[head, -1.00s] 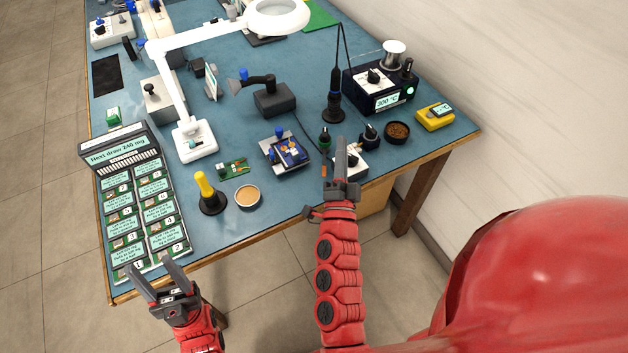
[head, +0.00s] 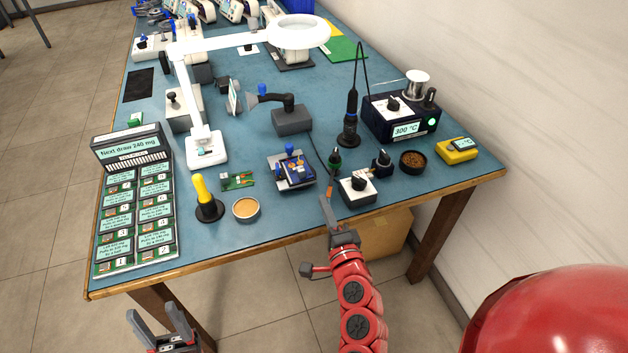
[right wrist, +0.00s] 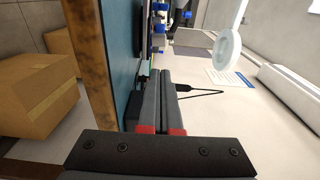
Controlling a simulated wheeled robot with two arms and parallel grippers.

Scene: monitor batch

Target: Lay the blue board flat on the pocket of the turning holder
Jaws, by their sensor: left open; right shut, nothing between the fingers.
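The blue board (head: 297,168), with small orange and pale parts, is on the turning holder (head: 279,182), a pale and dark fixture with blue knobs near the front of the bench. The board looks slightly turned; whether it lies fully flat in the pocket I cannot tell. My right gripper (head: 327,206) is shut and empty by the front edge, right of and nearer than the holder, apart from the board. Its closed fingers show in the right wrist view (right wrist: 161,78). My left gripper (head: 154,313) is open and empty, low in front of the bench.
A small black box with a dial (head: 357,191) stands close beyond my right gripper. A yellow-handled tool (head: 205,195), a round tin (head: 246,209) and a green board (head: 237,181) lie left of the holder. A magnifier lamp (head: 205,148) stands behind. A cardboard box (head: 385,232) sits below the bench.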

